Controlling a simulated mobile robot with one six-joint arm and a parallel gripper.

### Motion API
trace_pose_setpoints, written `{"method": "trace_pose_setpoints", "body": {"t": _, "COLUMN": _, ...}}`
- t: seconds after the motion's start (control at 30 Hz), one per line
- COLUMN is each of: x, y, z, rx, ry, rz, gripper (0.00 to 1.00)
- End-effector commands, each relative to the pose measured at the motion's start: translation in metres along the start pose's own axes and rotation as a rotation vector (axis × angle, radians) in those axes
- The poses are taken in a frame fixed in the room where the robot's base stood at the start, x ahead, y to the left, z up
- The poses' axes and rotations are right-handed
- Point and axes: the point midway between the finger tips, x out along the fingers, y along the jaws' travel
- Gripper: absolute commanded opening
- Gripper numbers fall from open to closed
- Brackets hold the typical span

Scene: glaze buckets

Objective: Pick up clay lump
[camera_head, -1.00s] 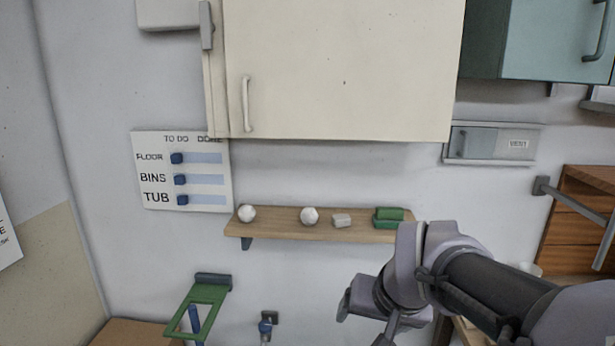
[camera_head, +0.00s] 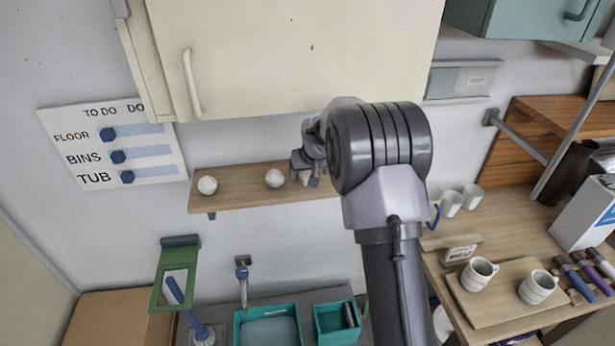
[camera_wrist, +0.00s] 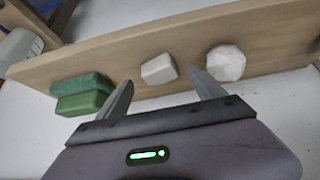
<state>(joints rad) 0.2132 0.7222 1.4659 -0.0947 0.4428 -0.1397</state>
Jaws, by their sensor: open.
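My gripper (camera_head: 305,171) is at the wall shelf, open and empty. In the wrist view its two fingers (camera_wrist: 161,80) point at the shelf, with a small pale block (camera_wrist: 159,69) in line with the gap between them. The block appears a little beyond the fingertips; contact cannot be told. A white faceted lump (camera_wrist: 226,63) sits just right of the right finger there. The head view shows this lump (camera_head: 275,178) left of my gripper and a similar white lump (camera_head: 207,185) farther left. No label shows which is the clay lump.
The wooden shelf (camera_head: 240,188) also bears a green two-layer block (camera_wrist: 83,95), left of the fingers in the wrist view. A cream cabinet (camera_head: 290,55) hangs above the shelf. Teal tubs (camera_head: 268,311) stand below. A bench with cups (camera_head: 479,273) is at the right.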

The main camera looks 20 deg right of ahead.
Motion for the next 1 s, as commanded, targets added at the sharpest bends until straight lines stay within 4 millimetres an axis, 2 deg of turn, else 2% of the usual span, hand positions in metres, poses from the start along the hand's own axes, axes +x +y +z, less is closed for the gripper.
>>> {"method": "trace_pose_setpoints", "body": {"t": 0.1, "x": 0.0141, "y": -0.0008, "z": 0.0004, "rx": -0.001, "ry": -0.001, "rz": -0.001, "gripper": 0.79}}
{"method": "trace_pose_setpoints", "body": {"t": 0.3, "x": 0.015, "y": -0.0009, "z": 0.0, "rx": 0.0, "ry": 0.0, "rz": -0.001, "gripper": 0.79}}
{"method": "trace_pose_setpoints", "body": {"t": 0.37, "x": 0.0149, "y": -0.0009, "z": 0.0, "rx": 0.0, "ry": 0.0, "rz": -0.001, "gripper": 0.69}}
{"method": "trace_pose_setpoints", "body": {"t": 0.67, "x": 0.0147, "y": -0.0009, "z": 0.0002, "rx": 0.0, "ry": 0.0, "rz": -0.001, "gripper": 0.1}}
{"method": "trace_pose_setpoints", "body": {"t": 0.87, "x": 0.0144, "y": -0.0009, "z": 0.0, "rx": 0.0, "ry": 0.0, "rz": -0.001, "gripper": 0.1}}
{"method": "trace_pose_setpoints", "body": {"t": 1.0, "x": 0.0074, "y": -0.0009, "z": 0.0003, "rx": 0.001, "ry": -0.001, "rz": -0.001, "gripper": 0.1}}
